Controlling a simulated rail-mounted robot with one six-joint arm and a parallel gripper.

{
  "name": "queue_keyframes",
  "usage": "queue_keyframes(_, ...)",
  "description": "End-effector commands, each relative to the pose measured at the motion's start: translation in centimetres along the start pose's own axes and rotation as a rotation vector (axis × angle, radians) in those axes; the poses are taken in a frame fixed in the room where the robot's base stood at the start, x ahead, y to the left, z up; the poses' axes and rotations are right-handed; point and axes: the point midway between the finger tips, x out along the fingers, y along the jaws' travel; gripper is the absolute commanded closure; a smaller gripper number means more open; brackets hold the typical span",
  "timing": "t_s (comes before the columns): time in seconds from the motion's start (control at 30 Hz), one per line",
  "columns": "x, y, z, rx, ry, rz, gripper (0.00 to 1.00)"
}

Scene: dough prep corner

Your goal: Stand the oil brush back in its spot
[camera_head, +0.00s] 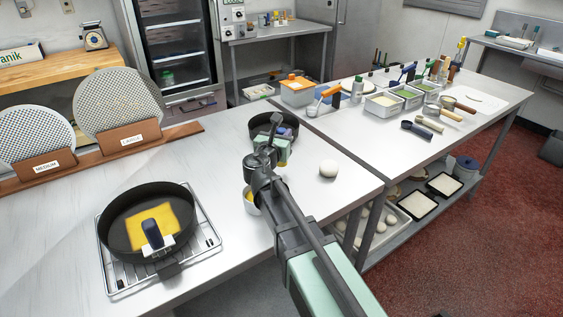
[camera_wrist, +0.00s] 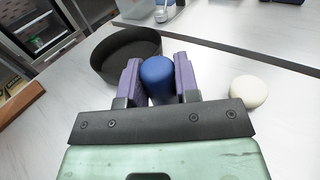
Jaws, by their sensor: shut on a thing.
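My gripper (camera_wrist: 157,84) has its purple fingers shut on a rounded blue handle (camera_wrist: 157,70), which I take to be the oil brush. Its lower end is hidden in the wrist view. In the head view my gripper (camera_head: 284,135) is over the table beside a dark round pan (camera_head: 262,121), and the arm hides most of the held thing. A small yellow part shows just below the fingers. In the wrist view the dark pan (camera_wrist: 112,52) is just beyond the fingers, to the left. I cannot tell which spot belongs to the brush.
A white dough ball (camera_head: 328,170) lies right of my gripper. A pale cup (camera_head: 250,207) with yellow contents is partly behind my arm. A black pan (camera_head: 113,222) with a yellow square and dark-handled tool sits on a wire rack (camera_head: 208,240). Containers and tools crowd the right table.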

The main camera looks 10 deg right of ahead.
Motion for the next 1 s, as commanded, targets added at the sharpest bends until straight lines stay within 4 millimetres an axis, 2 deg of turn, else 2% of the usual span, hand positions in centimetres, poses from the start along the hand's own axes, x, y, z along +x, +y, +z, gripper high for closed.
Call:
queue_keyframes(0.07, 0.0, 0.0, -0.3, 0.0, 0.0, 0.0, 0.94)
queue_keyframes(0.27, 0.0, 0.0, -4.4, 0.0, 0.0, 0.0, 0.94)
queue_keyframes(0.5, 0.0, 0.0, -3.9, 0.0, 0.0, 0.0, 0.94)
queue_keyframes(0.67, 0.0, 0.0, -4.5, 0.0, 0.0, 0.0, 0.94)
queue_keyframes(0.7, 0.0, 0.0, -4.3, 0.0, 0.0, 0.0, 0.64)
queue_keyframes(0.8, 0.0, 0.0, -4.3, 0.0, 0.0, 0.0, 0.49)
queue_keyframes(0.83, 0.0, 0.0, -4.3, 0.0, 0.0, 0.0, 0.45)
queue_keyframes(1.0, 0.0, 0.0, -4.3, 0.0, 0.0, 0.0, 0.45)
